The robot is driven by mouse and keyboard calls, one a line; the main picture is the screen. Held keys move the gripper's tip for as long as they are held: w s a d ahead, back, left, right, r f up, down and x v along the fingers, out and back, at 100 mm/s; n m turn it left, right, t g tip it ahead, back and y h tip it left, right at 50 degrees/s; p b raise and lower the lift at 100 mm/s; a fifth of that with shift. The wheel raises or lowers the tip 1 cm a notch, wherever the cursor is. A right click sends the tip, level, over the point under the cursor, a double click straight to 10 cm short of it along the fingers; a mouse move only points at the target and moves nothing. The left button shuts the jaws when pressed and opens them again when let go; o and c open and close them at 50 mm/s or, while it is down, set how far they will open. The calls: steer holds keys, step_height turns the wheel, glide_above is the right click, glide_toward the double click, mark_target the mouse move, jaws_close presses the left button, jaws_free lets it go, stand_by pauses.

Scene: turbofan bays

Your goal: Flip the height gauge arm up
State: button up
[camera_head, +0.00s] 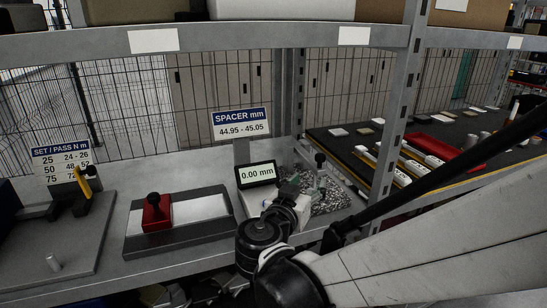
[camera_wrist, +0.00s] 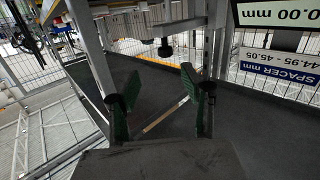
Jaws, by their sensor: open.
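The display (camera_wrist: 282,13) is at the upper right.
A spacer sign (camera_head: 240,123) stands behind the display. A tray (camera_head: 190,222) with a red block and black knob (camera_head: 157,212) is to the left. A shelf post (camera_head: 400,110) and a shelf beam (camera_head: 200,38) bound the bay. A right-hand bench holds several small parts.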

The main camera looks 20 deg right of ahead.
mark_target(319, 158)
steer(key=shift+t+h, duration=0.4)
steer(key=x, duration=0.9)
steer(key=b+x, duration=0.1)
steer(key=x, duration=0.3)
steer(key=shift+w+r, duration=0.25)
steer(key=shift+w, duration=0.35)
jaws_close()
